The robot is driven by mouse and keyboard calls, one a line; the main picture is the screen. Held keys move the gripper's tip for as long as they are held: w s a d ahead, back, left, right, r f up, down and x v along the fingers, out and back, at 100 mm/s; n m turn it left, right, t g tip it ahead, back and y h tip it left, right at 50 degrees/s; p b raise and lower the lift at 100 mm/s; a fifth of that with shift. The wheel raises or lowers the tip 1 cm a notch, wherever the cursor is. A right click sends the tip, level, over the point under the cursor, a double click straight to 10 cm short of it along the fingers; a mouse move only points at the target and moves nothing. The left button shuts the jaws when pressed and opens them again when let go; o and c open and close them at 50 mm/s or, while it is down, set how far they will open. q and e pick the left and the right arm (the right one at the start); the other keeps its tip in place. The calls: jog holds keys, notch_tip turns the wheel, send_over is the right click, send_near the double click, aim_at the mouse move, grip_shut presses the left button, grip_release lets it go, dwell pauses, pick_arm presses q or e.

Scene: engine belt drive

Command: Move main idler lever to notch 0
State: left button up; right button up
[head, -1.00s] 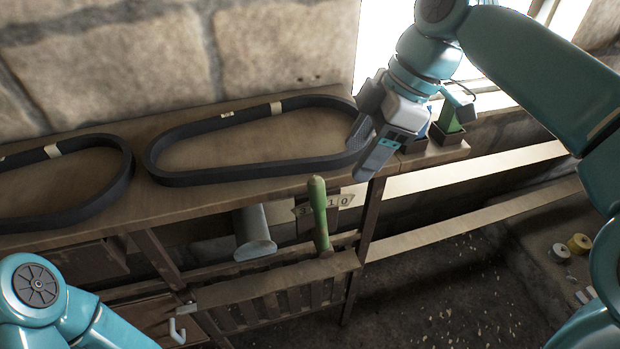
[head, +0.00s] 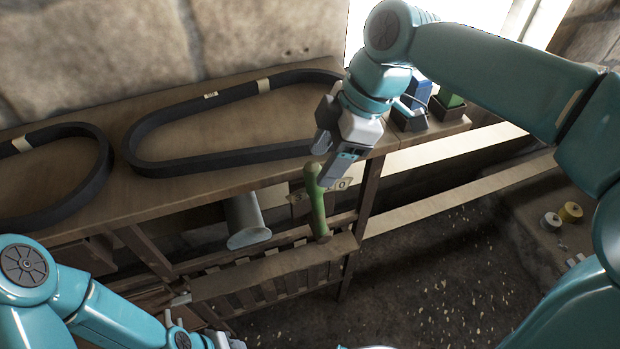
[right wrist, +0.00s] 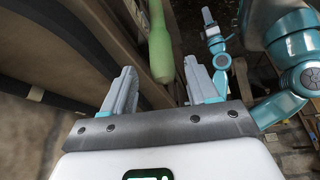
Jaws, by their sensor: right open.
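The main idler lever is a green handle (head: 317,205) standing nearly upright at the front of the bench in the head view. A plate with number marks (head: 342,184) sits behind it; a 0 shows to the right of the lever, and the other marks are mostly covered. My right gripper (head: 326,166) is open and empty, at the lever's top end. In the right wrist view the lever (right wrist: 160,45) shows beyond and between the two open fingers (right wrist: 165,92). I cannot tell whether a finger touches it. My left arm is at the lower left; its jaws are not clear.
Two black belts, one in the middle (head: 150,150) and one at the left (head: 92,185), lie on the wooden bench (head: 225,150). A grey cylinder (head: 245,222) sticks out below the bench edge. Small dark bins (head: 440,115) stand at the bench's right end. Spools (head: 570,212) lie at the right.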

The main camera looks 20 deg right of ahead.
aim_at(311, 181)
jog(key=x, duration=0.6)
jog(key=shift+a, duration=0.1)
jog(key=shift+s+f, duration=0.1)
jog(key=shift+s+a, duration=0.1)
jog(key=shift+s, duration=0.05)
jog(key=c, duration=0.8)
grip_shut()
jog(key=shift+d+f+b, duration=0.1)
jog(key=shift+d+b, duration=0.25)
pick_arm(q)
notch_tip(311, 181, down, 7)
jog(key=b, duration=0.6)
jog(key=shift+s, duration=0.25)
pick_arm(e)
jog(key=d+y, duration=0.5)
jog(key=d, duration=0.2)
jog(key=shift+w+d, duration=0.3)
jog(key=shift+d, duration=0.1)
